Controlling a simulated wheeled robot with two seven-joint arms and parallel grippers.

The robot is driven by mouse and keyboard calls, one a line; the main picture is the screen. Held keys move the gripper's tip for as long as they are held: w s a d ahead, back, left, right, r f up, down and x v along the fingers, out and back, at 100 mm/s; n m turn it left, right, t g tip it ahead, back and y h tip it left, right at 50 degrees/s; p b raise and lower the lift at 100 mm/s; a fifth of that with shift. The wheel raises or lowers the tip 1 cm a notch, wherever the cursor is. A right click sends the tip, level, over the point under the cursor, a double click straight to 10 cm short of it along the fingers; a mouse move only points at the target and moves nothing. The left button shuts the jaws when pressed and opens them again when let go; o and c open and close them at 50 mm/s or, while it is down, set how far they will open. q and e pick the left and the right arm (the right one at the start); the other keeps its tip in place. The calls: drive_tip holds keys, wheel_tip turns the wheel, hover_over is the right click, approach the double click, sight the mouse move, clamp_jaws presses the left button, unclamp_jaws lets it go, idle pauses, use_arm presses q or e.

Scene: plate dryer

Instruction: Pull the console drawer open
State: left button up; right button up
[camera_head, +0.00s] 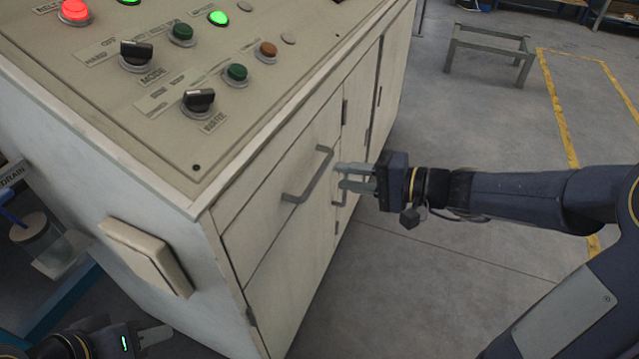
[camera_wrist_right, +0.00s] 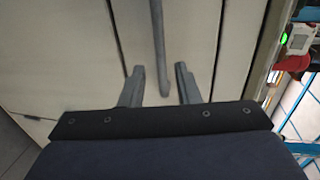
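The console drawer (camera_head: 262,204) is the upper front panel of the cream console. It looks flush with the front. Its grey bar handle (camera_head: 318,176) runs along the panel; it also shows in the right wrist view (camera_wrist_right: 158,40). My right gripper (camera_head: 340,178) is in front of the panel, by the far part of the handle. In the right wrist view its two fingers (camera_wrist_right: 161,70) are apart, with the handle's end between them and no visible contact. My left gripper (camera_head: 157,338) is low at the bottom left, away from the drawer; only part of it shows.
The console top (camera_head: 130,90) carries several buttons and knobs. A cream box (camera_head: 146,256) sticks out from its side. Cabinet doors (camera_head: 360,95) lie farther along the front. The grey floor (camera_head: 440,290) in front is open, with a metal frame (camera_head: 490,42) farther back.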

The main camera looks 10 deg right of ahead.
sight(319, 171)
drive_tip(key=b+x, duration=0.1)
drive_tip(key=x, duration=0.5)
drive_tip(key=shift+w+a, duration=0.2)
drive_tip(key=shift+a, duration=0.15)
clamp_jaws()
